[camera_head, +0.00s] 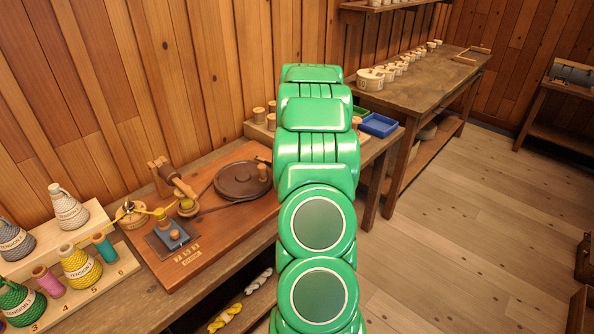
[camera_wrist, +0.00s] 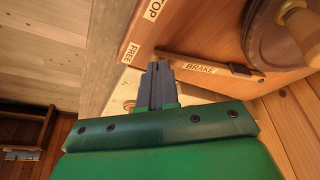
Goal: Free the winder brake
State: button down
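The winder stands on a reddish-brown board (camera_head: 205,262) in the head view, with a dark round disc (camera_head: 240,182) and an upright wooden knob (camera_head: 262,172). In the wrist view the disc (camera_wrist: 283,35) is at upper right. A strip marked BRAKE (camera_wrist: 198,67) runs along the board, with a dark piece at its right end. The labels FREE (camera_wrist: 129,53) and STOP (camera_wrist: 153,10) sit at the board's corner. My gripper (camera_wrist: 160,66) has its fingers together with nothing visible between them. Its tips appear beside the strip's left end, near FREE; contact is unclear. My arm hides it in the head view.
Yarn cones and spools stand on a numbered rack (camera_head: 118,272) at left. A blue tray (camera_head: 378,125) lies beyond my arm. Another bench (camera_head: 425,85) with several white pots is at the back. The floor at right is clear.

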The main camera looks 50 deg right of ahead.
jog(key=shift+w+d, duration=0.2)
jog(key=shift+d, duration=1.6)
jog(key=shift+s+a+r, duration=0.15)
jog(key=shift+s+a, duration=1.4)
jog(key=shift+s, duration=0.1)
jog(key=v, duration=0.9)
jog(key=shift+r, duration=0.35)
jog(key=shift+s, duration=0.15)
